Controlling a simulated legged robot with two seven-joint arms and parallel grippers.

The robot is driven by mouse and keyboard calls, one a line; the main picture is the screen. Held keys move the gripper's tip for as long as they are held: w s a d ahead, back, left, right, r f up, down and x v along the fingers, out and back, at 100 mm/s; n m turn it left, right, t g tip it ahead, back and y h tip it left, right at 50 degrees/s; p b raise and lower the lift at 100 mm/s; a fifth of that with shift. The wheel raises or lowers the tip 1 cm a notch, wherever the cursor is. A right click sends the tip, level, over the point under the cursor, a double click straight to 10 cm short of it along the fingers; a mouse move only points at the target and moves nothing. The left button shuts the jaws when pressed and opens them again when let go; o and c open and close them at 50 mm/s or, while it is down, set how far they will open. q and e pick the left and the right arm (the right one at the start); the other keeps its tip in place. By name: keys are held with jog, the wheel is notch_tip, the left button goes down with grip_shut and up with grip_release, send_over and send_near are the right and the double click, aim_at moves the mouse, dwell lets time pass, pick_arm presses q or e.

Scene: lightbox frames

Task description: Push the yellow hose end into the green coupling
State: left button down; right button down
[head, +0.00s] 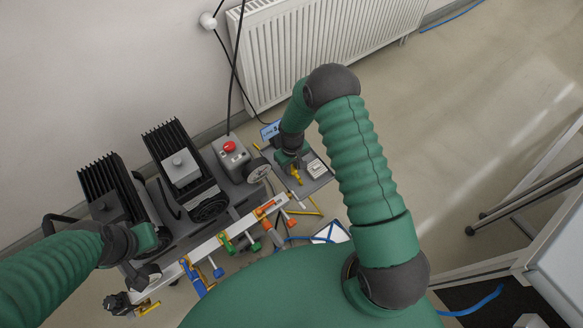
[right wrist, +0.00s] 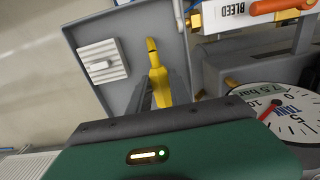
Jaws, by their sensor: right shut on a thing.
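The yellow hose end (right wrist: 158,82) is between the dark fingers of my right gripper (right wrist: 163,90), which is shut on it. In the head view my right gripper (head: 292,160) is over the grey tray, with the yellow piece (head: 296,175) just below it. A green fitting (head: 226,243), which looks like the green coupling, is on the pale manifold bar, left of and nearer than my right gripper. Its opening is too small to make out. My left gripper (head: 141,273) is at the bar's left end; its fingers are unclear.
The grey tray (right wrist: 88,28) holds a white ribbed block (right wrist: 102,61). A pressure gauge (right wrist: 272,118) and an orange lever (right wrist: 283,6) marked BLEED are close on the right in the wrist view. Blue, orange and red fittings share the bar (head: 205,248). A radiator (head: 320,40) stands behind.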

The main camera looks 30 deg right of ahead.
jog(key=shift+s+a+r+p, duration=0.15)
jog(key=shift+s+r+p, duration=0.1)
jog(key=shift+r, duration=0.4)
jog(key=shift+s+a+r+p, duration=0.1)
jog(key=shift+s+r+p, duration=0.1)
jog(key=shift+r, duration=0.4)
jog(key=s+a+p, duration=0.1)
jog(key=s+a, duration=0.2)
jog(key=s, duration=0.3)
jog(key=s+a+r+p, duration=0.1)
jog(key=s+a, duration=0.2)
jog(key=s, duration=0.4)
jog(key=shift+s+a, duration=0.25)
jog(key=shift+a, duration=0.05)
jog(key=shift+r, duration=0.1)
jog(key=w+r, duration=0.3)
jog(key=r, duration=0.7)
jog(key=w+d+r+m, duration=0.1)
jog(key=w+r, duration=0.2)
jog(key=r, duration=0.7)
jog(key=w+d+r, duration=0.1)
jog(key=w+r, duration=0.3)
jog(key=r, duration=0.6)
jog(key=shift+d+r+m, duration=0.15)
jog(key=shift+r+m, duration=0.15)
jog(key=shift+r, duration=0.05)
jog(key=shift+s+f, duration=0.1)
